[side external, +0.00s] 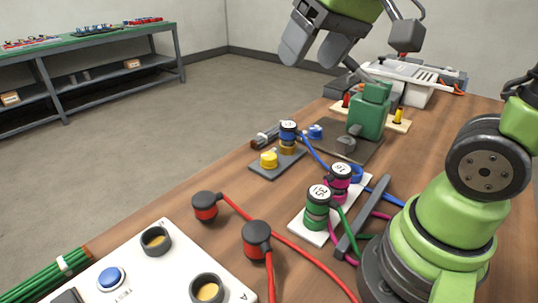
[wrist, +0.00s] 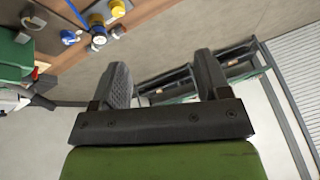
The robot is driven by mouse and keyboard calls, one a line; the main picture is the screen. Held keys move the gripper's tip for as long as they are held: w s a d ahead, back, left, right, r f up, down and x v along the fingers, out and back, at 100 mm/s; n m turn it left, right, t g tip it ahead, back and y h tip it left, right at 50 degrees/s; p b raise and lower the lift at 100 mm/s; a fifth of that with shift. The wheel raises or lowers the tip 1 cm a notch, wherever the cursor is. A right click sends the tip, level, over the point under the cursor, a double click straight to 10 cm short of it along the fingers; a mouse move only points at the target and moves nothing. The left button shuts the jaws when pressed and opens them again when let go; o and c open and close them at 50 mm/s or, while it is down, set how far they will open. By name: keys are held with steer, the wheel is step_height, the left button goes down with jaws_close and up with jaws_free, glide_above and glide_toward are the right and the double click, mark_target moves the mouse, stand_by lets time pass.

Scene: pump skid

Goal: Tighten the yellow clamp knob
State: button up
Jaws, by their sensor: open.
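A yellow knob (side external: 269,160) sits on a small grey plate (side external: 262,171) on the wooden bench, beside a blue-banded cylinder (side external: 288,134) with a white top. The yellow knob also shows at the top edge of the wrist view (wrist: 117,8). My gripper (side external: 309,58) is high above the bench at the top of the side view, well apart from the knob. Its two grey fingers are spread with nothing between them. In the wrist view the gripper (wrist: 162,68) has floor and a shelf unit behind its fingers.
A green pump body (side external: 370,112) stands behind the knob, with a blue knob (side external: 315,131) near it. Numbered green (side external: 317,210) and magenta (side external: 340,178) connectors with cables are nearer. Red cables (side external: 295,245) cross the front.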

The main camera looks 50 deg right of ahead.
steer(key=w+d+f+g, duration=0.1)
steer(key=w+d+f, duration=0.15)
steer(key=w, duration=0.35)
steer(key=n+g+h, duration=0.1)
steer(key=n+g, duration=0.2)
steer(key=g, duration=0.1)
glide_above(269, 155)
step_height(269, 155, down, 18)
step_height(269, 155, down, 10)
steer(key=shift+r, duration=0.1)
steer(key=c, duration=0.9)
steer(key=shift+a, duration=0.1)
